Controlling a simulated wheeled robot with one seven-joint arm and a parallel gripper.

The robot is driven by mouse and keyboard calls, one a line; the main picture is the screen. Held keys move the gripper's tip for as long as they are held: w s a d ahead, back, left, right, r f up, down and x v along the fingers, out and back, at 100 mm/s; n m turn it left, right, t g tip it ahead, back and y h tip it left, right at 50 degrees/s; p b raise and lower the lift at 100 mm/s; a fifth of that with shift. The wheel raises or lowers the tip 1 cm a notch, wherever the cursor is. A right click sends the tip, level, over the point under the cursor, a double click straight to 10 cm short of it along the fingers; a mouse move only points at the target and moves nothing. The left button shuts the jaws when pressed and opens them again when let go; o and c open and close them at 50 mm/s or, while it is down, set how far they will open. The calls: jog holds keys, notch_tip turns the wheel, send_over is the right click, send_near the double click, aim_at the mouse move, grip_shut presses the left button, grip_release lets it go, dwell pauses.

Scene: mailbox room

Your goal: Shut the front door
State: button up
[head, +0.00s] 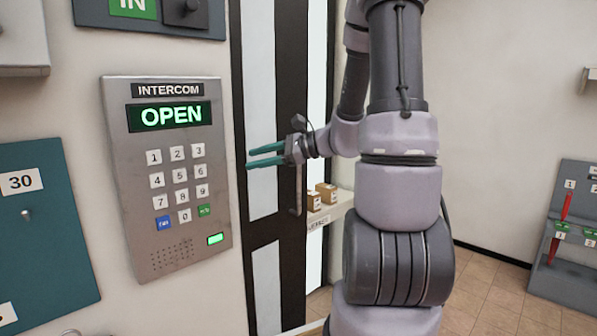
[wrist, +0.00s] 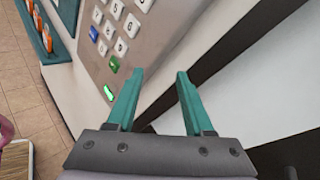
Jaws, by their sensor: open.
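The front door (head: 291,100) has a dark frame and pale panels and stands right of the intercom in the head view. Its upright dark handle (head: 297,192) is just below my gripper (head: 249,158). A bright strip shows along the door's right side; I cannot tell how far the door stands open. My gripper is open and empty, its teal fingers pointing left in front of the door. In the wrist view my gripper (wrist: 159,74) has its fingers apart, with the dark door frame (wrist: 225,55) beyond and to the right. Any contact is unclear.
The intercom (head: 168,175) on the left wall reads OPEN in green. Small brown boxes (head: 314,200) sit on a pale shelf behind my arm. A grey panel with red-handled items (head: 570,245) stands at the right. Tiled floor (head: 480,285) there is clear.

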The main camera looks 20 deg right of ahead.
jog(key=w+d+f+m+t+h, duration=0.2)
jog(key=w+d+f+m+t, duration=0.2)
jog(key=w+d+m+t, duration=0.4)
jog(key=m+t+h, duration=0.1)
jog(key=m+h, duration=0.6)
jog(key=h, duration=0.1)
send_near(300, 170)
jog(key=w, duration=0.3)
jog(key=w+a, duration=0.1)
jog(key=w, duration=0.6)
jog(key=shift+w+a+f, duration=0.2)
jog(key=shift+w+f, duration=0.05)
jog(key=shift+w, duration=0.15)
grip_shut()
